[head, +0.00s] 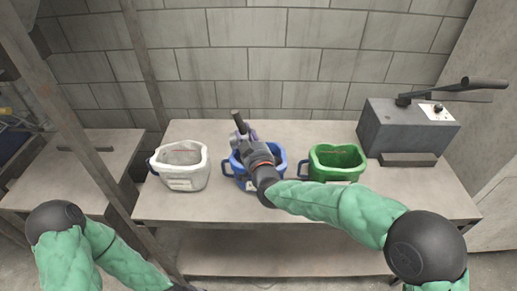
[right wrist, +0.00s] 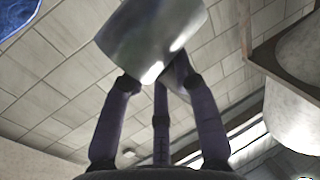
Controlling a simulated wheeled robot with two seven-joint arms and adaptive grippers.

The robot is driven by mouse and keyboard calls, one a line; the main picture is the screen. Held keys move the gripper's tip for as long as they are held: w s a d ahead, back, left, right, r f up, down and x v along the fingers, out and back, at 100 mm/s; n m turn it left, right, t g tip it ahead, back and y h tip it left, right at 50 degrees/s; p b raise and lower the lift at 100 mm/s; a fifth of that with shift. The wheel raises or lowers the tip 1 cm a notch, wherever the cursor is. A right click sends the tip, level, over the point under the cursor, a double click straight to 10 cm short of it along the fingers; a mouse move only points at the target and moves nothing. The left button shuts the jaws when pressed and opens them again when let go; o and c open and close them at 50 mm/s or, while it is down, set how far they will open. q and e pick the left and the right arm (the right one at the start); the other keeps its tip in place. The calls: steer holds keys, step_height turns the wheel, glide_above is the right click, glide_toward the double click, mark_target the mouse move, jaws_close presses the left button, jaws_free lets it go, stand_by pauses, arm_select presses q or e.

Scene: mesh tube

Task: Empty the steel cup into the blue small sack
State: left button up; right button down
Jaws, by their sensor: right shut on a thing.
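The blue small sack (head: 278,160) stands open in the middle of the table, partly hidden by my right gripper (head: 242,136) and wrist. My right gripper is above the blue sack's opening, at its left back side. In the right wrist view its fingers (right wrist: 155,85) are closed around the steel cup (right wrist: 150,35), a shiny grey cylinder that looks tilted. The cup is hard to make out in the head view, and its inside is hidden. A piece of blue (right wrist: 18,18) shows in the wrist view's corner. My left gripper is out of view.
A white sack (head: 181,180) stands left of the blue one and a green sack (head: 336,178) right of it. A grey machine with a lever (head: 400,130) sits at the table's right end. The table's (head: 400,200) front right is clear. A post rises at left.

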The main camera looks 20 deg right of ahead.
mark_target(231, 140)
steer(key=shift+w+a+r+n+p, duration=0.15)
steer(key=shift+a+r+n+p, duration=0.3)
steer(key=shift+p, duration=0.65)
steer(key=a+n+g+p, duration=0.1)
steer(key=p, duration=0.2)
steer(key=shift+w+a+p, duration=0.1)
steer(key=shift+w+p, duration=0.05)
steer(key=shift+p, duration=0.2)
steer(key=n+p, duration=0.1)
steer(key=p, duration=0.2)
steer(key=shift+w+a+r+n+h+p, duration=0.1)
steer(key=shift+a+r+n+h+p, duration=0.25)
steer(key=shift+r+h+p, duration=0.05)
steer(key=n+g+p, duration=0.1)
steer(key=p, duration=0.2)
steer(key=shift+w+a+f, duration=0.1)
steer(key=shift+a+f, duration=0.25)
steer(key=shift+a, duration=0.05)
steer(key=n+p, duration=0.1)
steer(key=a+p, duration=0.1)
steer(key=p, duration=0.1)
steer(key=shift+w+r+n+h+p, duration=0.15)
steer(key=shift+r+n+h+p, duration=0.15)
steer(key=shift+r+n+h, duration=0.1)
steer(key=w+a+f+n+g+h+p, duration=0.1)
steer(key=a+f+n+g+h+p, duration=0.1)
steer(key=a+f+n+p, duration=0.3)
steer(key=shift+w+a+f+n+h+p, duration=0.3)
steer(key=shift+w+a+f+h+p, duration=0.1)
steer(key=shift+a, duration=0.75)
